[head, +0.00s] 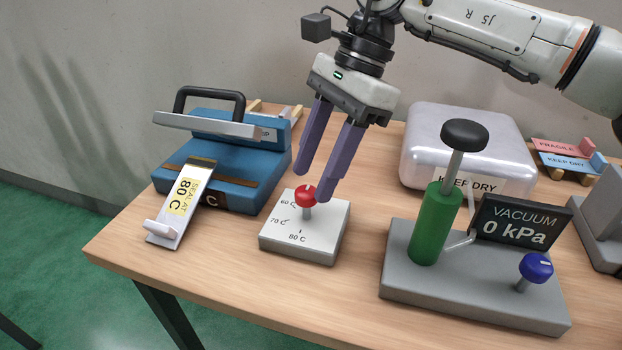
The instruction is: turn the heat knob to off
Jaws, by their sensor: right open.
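The heat knob (306,194) is red and round. It stands on a stem on a white dial box (297,247) near the front of the table. The box shows 60, 70 and 80 C marks; an off mark does not show clearly. My right gripper (311,188) comes down from above with its two purple fingers spread. The fingertips are at the knob, one to its left and slightly above, the other at its right side. I cannot tell whether they touch it. My left gripper is not in view.
A blue sealer (225,165) with a black handle stands left, with a "SEAL AT 80 C" stand (180,205) before it. A green vacuum pump (435,225) with a blue knob (536,267) stands right. A silver case (465,145) sits behind. Clear table lies before the dial box.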

